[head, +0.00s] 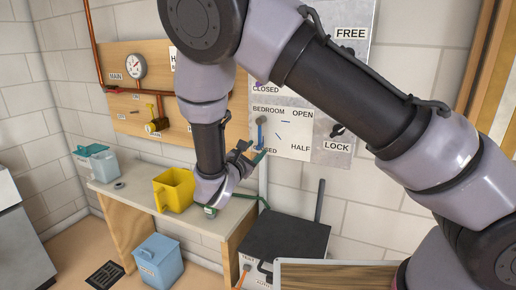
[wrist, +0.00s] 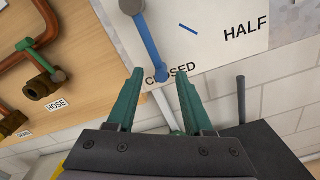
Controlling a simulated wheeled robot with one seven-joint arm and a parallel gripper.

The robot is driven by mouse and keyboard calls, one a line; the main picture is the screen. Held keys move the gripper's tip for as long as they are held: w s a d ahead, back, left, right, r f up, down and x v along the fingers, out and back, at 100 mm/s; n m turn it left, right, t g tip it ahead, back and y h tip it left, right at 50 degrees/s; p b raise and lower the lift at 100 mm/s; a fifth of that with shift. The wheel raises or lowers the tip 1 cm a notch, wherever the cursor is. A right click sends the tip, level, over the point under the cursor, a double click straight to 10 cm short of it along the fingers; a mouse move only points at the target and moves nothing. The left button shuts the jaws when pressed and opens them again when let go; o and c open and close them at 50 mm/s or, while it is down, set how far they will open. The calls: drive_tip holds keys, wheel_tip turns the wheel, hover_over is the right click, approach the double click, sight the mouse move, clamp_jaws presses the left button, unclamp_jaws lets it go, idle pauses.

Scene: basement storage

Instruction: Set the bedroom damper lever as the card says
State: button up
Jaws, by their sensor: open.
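The bedroom damper lever (head: 261,132) is a blue bar on a white plate (head: 290,148) marked BEDROOM, OPEN, HALF and CLOSED. In the wrist view the lever (wrist: 146,42) hangs from a grey hub and points down at CLOSED, covering part of that word. My gripper (wrist: 160,74) is open, its green fingers below the plate. The lever's lower end appears between the fingertips; whether it touches either finger I cannot tell. In the head view my gripper (head: 250,158) is partly hidden by my wrist. No readable instruction card shows; a white sign (head: 174,60) is mostly hidden behind my arm.
A latch (head: 337,130) sits between FREE and LOCK labels. A wooden board with a gauge (head: 136,66) and copper pipes is at left; a green valve handle (wrist: 24,44) is near HOSE.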

drive_tip(key=v, duration=0.8)
drive_tip(key=shift+s, duration=0.1)
